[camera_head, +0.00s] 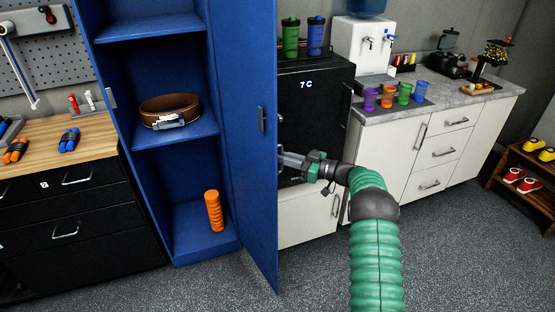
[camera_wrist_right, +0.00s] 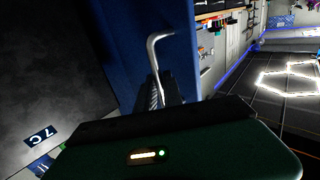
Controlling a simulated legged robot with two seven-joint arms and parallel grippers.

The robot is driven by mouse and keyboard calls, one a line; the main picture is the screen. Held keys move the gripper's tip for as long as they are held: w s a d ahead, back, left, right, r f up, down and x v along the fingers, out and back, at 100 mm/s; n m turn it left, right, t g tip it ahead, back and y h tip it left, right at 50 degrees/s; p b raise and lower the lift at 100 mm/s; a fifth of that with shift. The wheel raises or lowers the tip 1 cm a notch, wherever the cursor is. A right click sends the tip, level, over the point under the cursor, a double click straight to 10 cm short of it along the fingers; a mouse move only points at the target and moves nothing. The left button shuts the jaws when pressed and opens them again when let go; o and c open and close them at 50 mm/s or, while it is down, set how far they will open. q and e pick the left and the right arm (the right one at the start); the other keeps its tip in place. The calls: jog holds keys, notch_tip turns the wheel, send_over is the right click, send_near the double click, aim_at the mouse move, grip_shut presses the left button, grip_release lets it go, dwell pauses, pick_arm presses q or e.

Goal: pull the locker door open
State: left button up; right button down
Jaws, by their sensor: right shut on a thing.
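The blue locker (camera_head: 175,137) stands open in the head view. Its door (camera_head: 243,150) is swung out to the right, showing its inner face and a dark latch plate (camera_head: 262,118). My right gripper (camera_head: 284,158) is at the outer side of the door's free edge, its fingertips partly hidden by the door. In the right wrist view, the silver bent door handle (camera_wrist_right: 157,52) runs down between the fingers of my right gripper (camera_wrist_right: 160,95), which is shut on it. The blue door (camera_wrist_right: 125,40) is beside it. My left gripper is not in view.
A brown belt (camera_head: 170,109) and an orange foam roller (camera_head: 214,211) sit on locker shelves. A black mini fridge (camera_head: 318,95) and white cabinets (camera_head: 385,155) stand behind the door and my right arm. A workbench (camera_head: 60,145) is at left. Floor ahead is clear.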

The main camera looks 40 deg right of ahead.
jog(key=shift+w+d+r, duration=0.15)
jog(key=shift+w+r, duration=0.1)
jog(key=c, duration=1.9)
grip_release()
jog(key=o, duration=0.4)
jog(key=shift+w+f, duration=0.25)
jog(key=shift+s, duration=0.25)
jog(key=v, duration=1.6)
jog(key=shift+s+d+p, duration=0.2)
jog(key=shift+s+p, duration=0.1)
jog(key=shift+s, duration=0.05)
